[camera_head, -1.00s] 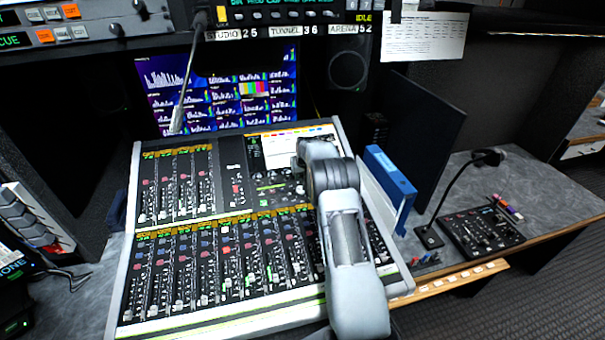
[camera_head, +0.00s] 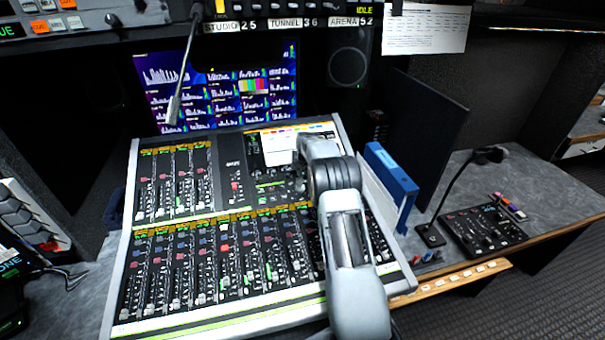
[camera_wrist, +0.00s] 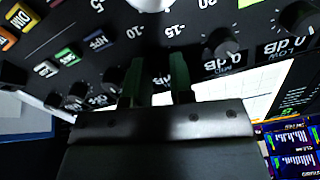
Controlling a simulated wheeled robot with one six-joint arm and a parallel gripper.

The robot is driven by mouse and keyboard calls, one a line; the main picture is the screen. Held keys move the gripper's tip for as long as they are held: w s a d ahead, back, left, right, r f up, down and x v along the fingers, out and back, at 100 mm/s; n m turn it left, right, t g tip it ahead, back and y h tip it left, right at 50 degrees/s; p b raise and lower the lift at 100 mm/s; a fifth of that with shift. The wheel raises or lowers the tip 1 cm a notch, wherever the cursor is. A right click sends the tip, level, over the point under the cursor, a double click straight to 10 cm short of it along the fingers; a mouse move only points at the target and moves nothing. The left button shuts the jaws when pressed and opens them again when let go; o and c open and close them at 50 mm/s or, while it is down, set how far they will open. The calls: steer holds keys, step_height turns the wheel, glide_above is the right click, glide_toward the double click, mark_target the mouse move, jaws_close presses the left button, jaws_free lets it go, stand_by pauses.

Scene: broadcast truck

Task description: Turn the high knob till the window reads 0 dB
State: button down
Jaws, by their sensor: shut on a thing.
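My gripper (camera_wrist: 157,88) reaches down to the dark console panel in the wrist view. Its two fingers are shut on a knob, which they and the gripper body mostly hide. By its place in the row, this looks like the high knob. In the head view my arm hides the gripper over the upper right of the mixing console (camera_head: 228,220).
Lit buttons (camera_wrist: 67,55) and small knobs lie left of the fingers in the wrist view. In the head view, a blue binder (camera_head: 392,175) stands right of my arm. A gooseneck microphone (camera_head: 172,110) hangs above the console, before the screen (camera_head: 220,90).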

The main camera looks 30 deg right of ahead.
steer(key=shift+m+b, duration=0.6)
steer(key=shift+m, duration=0.9)
steer(key=c, duration=1)
jaws_free()
steer(key=shift+r, duration=0.1)
steer(key=b+v, duration=0.2)
steer(key=v, duration=1.1)
steer(key=shift+r, duration=0.35)
